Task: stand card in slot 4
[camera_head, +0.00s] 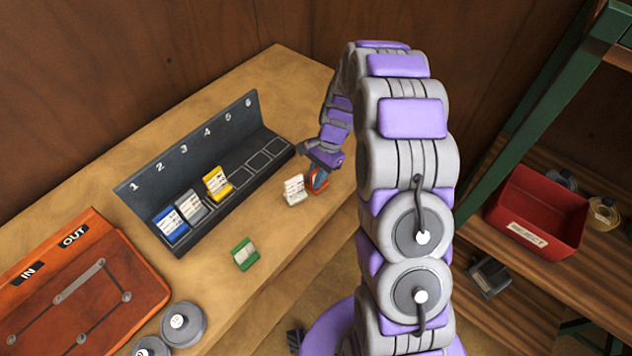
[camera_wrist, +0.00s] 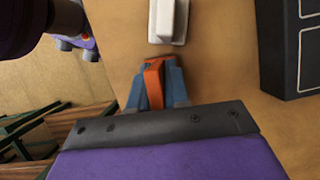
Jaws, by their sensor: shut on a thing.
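My gripper (camera_head: 318,168) is low over the bench, right of the rack. It is shut on an orange card (camera_head: 318,182), which also shows between the fingers in the wrist view (camera_wrist: 154,86). A white card (camera_head: 294,190) stands on the bench just left of the gripper. In the wrist view the white card (camera_wrist: 167,22) is ahead of the fingertips, apart from them. The dark rack (camera_head: 196,163) is numbered 1 to 6. A blue card (camera_head: 171,224) is in slot 1, a grey card (camera_head: 192,207) in slot 2, a yellow card (camera_head: 217,184) in slot 3. Slot 4 (camera_head: 238,178) is empty.
A green card (camera_head: 244,254) sits on the bench in front of the rack. An orange IN/OUT board (camera_head: 85,285) and grey round weights (camera_head: 183,323) are at the left. A red REJECT bin (camera_head: 535,215) is on the right shelf. Slots 5 and 6 look empty.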

